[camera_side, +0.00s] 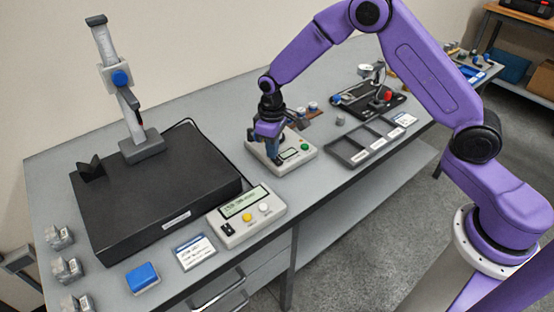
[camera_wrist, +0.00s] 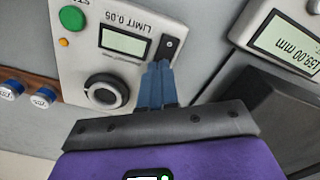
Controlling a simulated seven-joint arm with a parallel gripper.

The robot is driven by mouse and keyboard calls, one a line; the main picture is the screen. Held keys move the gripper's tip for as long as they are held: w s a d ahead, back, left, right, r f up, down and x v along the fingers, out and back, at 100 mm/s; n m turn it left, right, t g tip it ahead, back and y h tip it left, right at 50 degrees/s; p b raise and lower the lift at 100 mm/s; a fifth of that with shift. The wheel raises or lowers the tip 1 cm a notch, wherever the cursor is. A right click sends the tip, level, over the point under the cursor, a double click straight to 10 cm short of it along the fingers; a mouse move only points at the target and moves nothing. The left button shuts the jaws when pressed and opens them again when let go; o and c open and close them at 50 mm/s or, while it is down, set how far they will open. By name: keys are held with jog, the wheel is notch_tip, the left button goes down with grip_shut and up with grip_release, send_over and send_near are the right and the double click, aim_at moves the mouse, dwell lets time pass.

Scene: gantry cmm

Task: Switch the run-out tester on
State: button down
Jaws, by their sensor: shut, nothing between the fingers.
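The run-out tester is a pale box (camera_wrist: 75,70) marked "LIMIT 0.05", seen upside down in the wrist view; it also stands mid-bench in the side view (camera_side: 300,159). It has a small screen (camera_wrist: 124,41) with no readable text, a round dark knob (camera_wrist: 105,91), a green button (camera_wrist: 72,18) and a small orange lamp or button (camera_wrist: 64,42). A black rocker switch (camera_wrist: 168,46) sits at its corner. My gripper (camera_wrist: 160,66) is shut and empty, its blue fingertips right beside the switch. I cannot tell whether they touch it. In the side view my gripper (camera_side: 279,161) is over the tester.
A second readout box (camera_side: 246,215) with a lit display stands on the bench in front of a black plate (camera_side: 150,195) with a tall gauge stand (camera_side: 125,90). A dark divided tray (camera_side: 360,150) lies to the tester's right.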

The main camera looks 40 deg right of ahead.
notch_tip(320, 180, up, 7)
dwell(1.1)
jog(key=s+r+n, duration=0.2)
jog(key=s+r, duration=0.2)
jog(key=s, duration=0.5)
jog(key=s+r+n, duration=0.1)
jog(key=s+r, duration=0.3)
jog(key=s, duration=0.5)
jog(key=s+d+n, duration=0.1)
jog(key=s+d, duration=0.2)
jog(key=s, duration=0.6)
jog(key=s+d+r+n, duration=0.1)
jog(key=s+d, duration=0.3)
jog(key=s, duration=0.4)
jog(key=shift+s+d+n, duration=0.25)
jog(key=shift+s+n, duration=0.1)
jog(key=shift+n, duration=0.45)
